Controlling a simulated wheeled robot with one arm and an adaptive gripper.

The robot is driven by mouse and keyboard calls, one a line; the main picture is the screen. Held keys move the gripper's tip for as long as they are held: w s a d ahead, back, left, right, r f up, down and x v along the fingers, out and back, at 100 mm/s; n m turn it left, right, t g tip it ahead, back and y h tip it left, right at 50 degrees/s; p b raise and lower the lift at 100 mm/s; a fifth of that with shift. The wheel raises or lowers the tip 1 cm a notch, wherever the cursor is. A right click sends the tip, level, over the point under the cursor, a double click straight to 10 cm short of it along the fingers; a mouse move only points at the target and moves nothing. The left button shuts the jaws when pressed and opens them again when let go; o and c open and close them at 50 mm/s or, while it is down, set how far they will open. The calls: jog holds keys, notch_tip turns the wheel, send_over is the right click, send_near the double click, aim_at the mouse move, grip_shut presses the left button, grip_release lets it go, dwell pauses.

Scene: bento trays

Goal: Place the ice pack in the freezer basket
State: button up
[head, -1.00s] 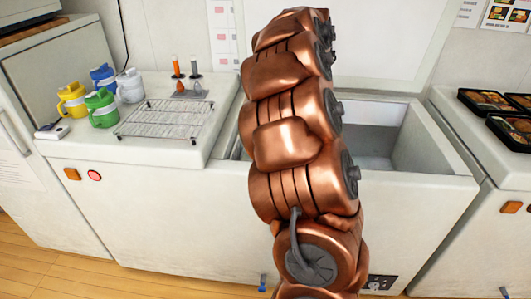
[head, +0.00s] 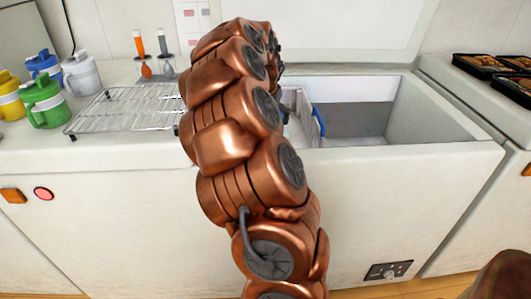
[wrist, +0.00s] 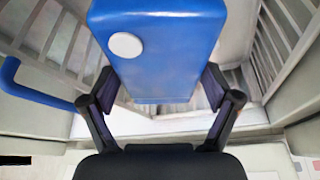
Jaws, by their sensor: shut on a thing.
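The ice pack (wrist: 155,60) is a blue block with a round white cap on its face. In the wrist view my gripper (wrist: 161,88) is shut on it, one dark finger on each side. The freezer basket (wrist: 70,45) has pale bars on both sides of the pack, and its blue handle (wrist: 30,85) is at the left. In the head view part of the basket (head: 293,103) and a blue handle (head: 318,122) show inside the open freezer (head: 440,125). My arm hides the gripper and pack there. I cannot tell whether the pack touches the basket.
A wire rack (head: 125,112) lies on the counter left of the freezer opening. Green (head: 42,100), white (head: 82,73) and blue (head: 42,66) jugs stand left of it. Black food trays (head: 490,65) sit on the right counter. The freezer's right interior looks empty.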

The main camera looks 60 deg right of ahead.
jog(key=shift+f+b, duration=0.95)
jog(key=shift+f, duration=4.1)
jog(key=shift+f, duration=0.1)
jog(key=o, duration=1.3)
jog(key=p+v, duration=0.2)
jog(key=v, duration=1)
